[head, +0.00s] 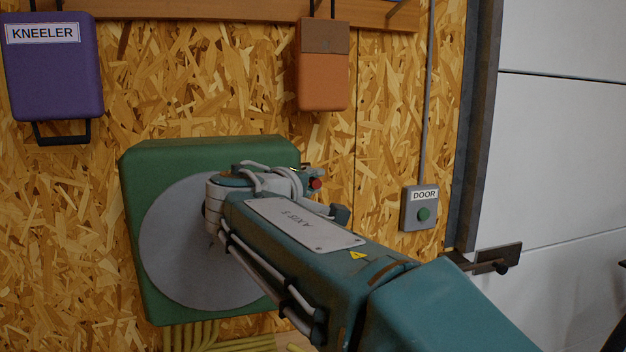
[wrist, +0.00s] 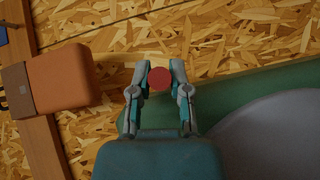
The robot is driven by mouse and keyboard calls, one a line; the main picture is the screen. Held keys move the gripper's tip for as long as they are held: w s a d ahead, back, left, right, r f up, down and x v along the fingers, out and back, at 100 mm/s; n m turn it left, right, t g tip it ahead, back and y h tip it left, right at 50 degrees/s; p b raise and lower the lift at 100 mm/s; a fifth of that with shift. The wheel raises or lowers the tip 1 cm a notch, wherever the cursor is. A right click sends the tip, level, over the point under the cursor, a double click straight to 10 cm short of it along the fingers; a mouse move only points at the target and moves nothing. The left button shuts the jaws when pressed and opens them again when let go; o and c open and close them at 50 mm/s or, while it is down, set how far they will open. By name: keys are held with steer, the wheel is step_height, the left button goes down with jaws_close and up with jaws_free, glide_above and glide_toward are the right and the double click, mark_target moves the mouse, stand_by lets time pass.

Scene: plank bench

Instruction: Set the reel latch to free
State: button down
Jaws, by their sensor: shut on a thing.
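The hose reel is a green box (head: 165,163) with a round grey disc (head: 175,265) on its front, fixed to the chipboard wall. The latch shows as a small red knob (head: 315,183) at the reel's upper right edge. In the wrist view my gripper (wrist: 159,80) has one finger on each side of the red knob (wrist: 159,77) and is shut on it. In the head view my arm covers much of the reel's right side and most of my gripper. I see no marking for the latch's positions.
A purple kneeler pad (head: 58,75) and an orange pad (head: 323,80) hang from a wooden rail (head: 240,10) above. A grey box labelled DOOR (head: 408,212) with a green button is to the right, by the door frame. Yellow hose (head: 200,340) shows below the reel.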

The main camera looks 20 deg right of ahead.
steer(key=shift+w+f+m+t+h, duration=0.15)
steer(key=shift+f+m+t+h, duration=0.35)
steer(key=shift+f+m, duration=0.25)
steer(key=c, duration=0.6)
jaws_free()
steer(key=v, duration=1.2)
steer(key=shift+f, duration=0.1)
